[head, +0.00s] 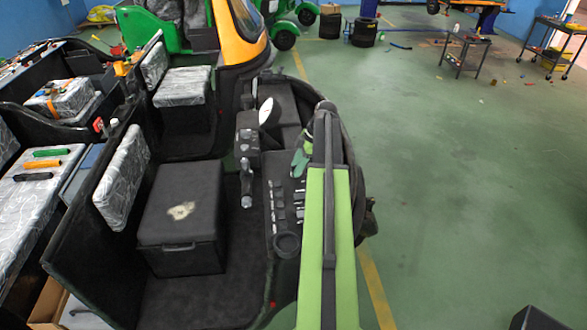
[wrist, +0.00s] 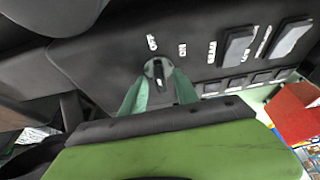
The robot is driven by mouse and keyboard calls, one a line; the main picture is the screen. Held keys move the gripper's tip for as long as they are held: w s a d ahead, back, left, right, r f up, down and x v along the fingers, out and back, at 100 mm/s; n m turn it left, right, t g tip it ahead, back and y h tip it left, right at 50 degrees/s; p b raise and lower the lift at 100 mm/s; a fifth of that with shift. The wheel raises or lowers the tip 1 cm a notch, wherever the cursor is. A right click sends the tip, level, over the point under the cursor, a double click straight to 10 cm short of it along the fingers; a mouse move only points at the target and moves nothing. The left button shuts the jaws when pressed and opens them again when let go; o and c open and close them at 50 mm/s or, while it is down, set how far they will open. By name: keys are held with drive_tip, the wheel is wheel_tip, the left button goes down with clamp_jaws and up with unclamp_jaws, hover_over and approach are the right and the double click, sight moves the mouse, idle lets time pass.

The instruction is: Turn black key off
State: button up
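The black key (wrist: 157,70) sits in a pale round switch on the dark dashboard panel in the wrist view. It looks roughly in line with the white OFF label (wrist: 152,43) above it; the ON label (wrist: 182,49) is to its right. My gripper (wrist: 159,80) has a green finger on each side of the key, with the tips close to it. I cannot tell whether the fingers touch it. In the head view my gripper (head: 301,157) is at the dashboard (head: 270,205), and the key is hidden there.
Several dark rocker switches (wrist: 238,44) lie right of the key. A rickshaw seat box (head: 183,215) stands left of the dashboard. A dark cylinder (head: 246,185) rises beside the panel. Green floor (head: 470,190) is open to the right, with a dark box (head: 537,320) at lower right.

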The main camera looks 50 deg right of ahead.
drive_tip(key=p+v, duration=1.6)
drive_tip(key=v, duration=0.1)
drive_tip(key=shift+r, duration=0.15)
drive_tip(key=shift+s, duration=0.15)
